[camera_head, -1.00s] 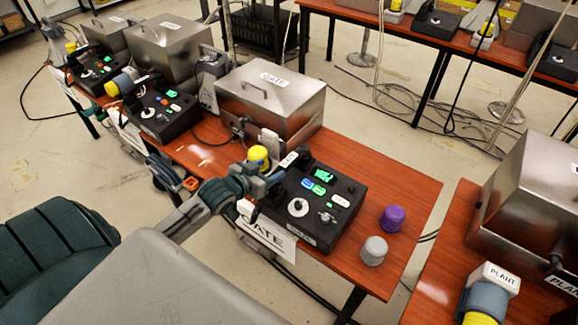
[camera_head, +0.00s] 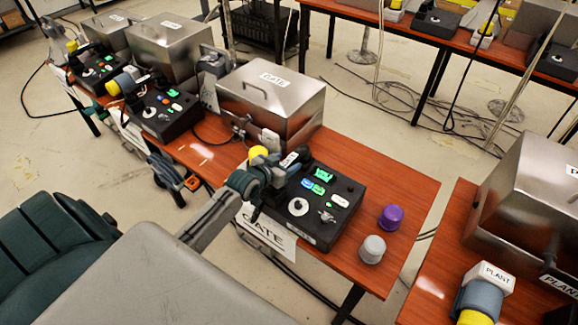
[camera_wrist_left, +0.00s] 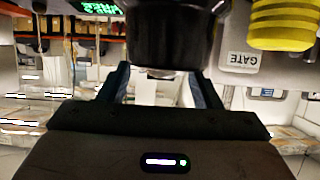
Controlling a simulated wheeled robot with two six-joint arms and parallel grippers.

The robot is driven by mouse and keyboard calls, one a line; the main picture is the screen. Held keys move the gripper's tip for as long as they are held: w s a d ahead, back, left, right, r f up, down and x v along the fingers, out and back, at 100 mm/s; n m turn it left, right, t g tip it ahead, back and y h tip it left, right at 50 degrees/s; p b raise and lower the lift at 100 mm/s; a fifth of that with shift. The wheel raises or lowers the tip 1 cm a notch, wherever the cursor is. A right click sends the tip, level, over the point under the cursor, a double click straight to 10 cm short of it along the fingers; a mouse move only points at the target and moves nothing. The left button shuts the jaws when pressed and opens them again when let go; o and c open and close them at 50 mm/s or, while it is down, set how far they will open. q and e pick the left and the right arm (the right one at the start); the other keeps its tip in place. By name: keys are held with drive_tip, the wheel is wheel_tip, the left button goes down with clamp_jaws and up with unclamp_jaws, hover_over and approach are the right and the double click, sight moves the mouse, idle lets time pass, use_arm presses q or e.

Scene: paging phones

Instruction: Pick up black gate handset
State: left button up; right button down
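The black gate handset lies at the left side of the black gate console (camera_head: 318,215), partly hidden by my left gripper and wrist in the head view. A white label (camera_head: 290,158) shows near its far part. In the left wrist view a black rounded part (camera_wrist_left: 172,35), which looks like the handset, is at the fingertips. A white GATE tag (camera_wrist_left: 240,62) and a yellow ribbed part (camera_wrist_left: 283,25) show beside it. My left gripper (camera_wrist_left: 163,82) is open, its fingers apart on either side below the black part; contact is unclear. My right gripper is out of view.
A metal GATE box (camera_head: 270,100) stands behind the console. A purple knob-like cap (camera_head: 391,217) and a grey one (camera_head: 372,249) stand on the table (camera_head: 405,195) to the right. A handset with a PLANT label (camera_head: 492,275) is at lower right. The table's right part is otherwise clear.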

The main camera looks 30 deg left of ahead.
use_arm(q)
drive_tip(key=c, duration=1.2)
drive_tip(key=shift+r, duration=0.1)
drive_tip(key=shift+r+b, duration=0.3)
drive_tip(key=shift+r, duration=0.25)
wheel_tip(320, 180, up, 2)
drive_tip(key=shift+r+b, duration=0.1)
drive_tip(key=shift+b, duration=0.4)
drive_tip(key=s, duration=0.2)
drive_tip(key=s+a+b, duration=0.1)
drive_tip(key=s, duration=0.2)
drive_tip(key=s+a, duration=0.1)
drive_tip(key=s, duration=0.1)
drive_tip(key=shift+s+r, duration=0.25)
drive_tip(key=shift+s, duration=0.15)
drive_tip(key=shift+s+a+r+p, duration=0.2)
drive_tip(key=shift+s+a+p, duration=0.1)
drive_tip(key=shift+s, duration=1)
drive_tip(key=shift+s+a+r+p, duration=0.15)
drive_tip(key=shift+s+a, duration=0.15)
drive_tip(key=shift+s, duration=0.95)
drive_tip(key=shift+s+a+r+p, duration=0.2)
drive_tip(key=shift+s+a+p, duration=0.1)
drive_tip(key=shift+s, duration=1)
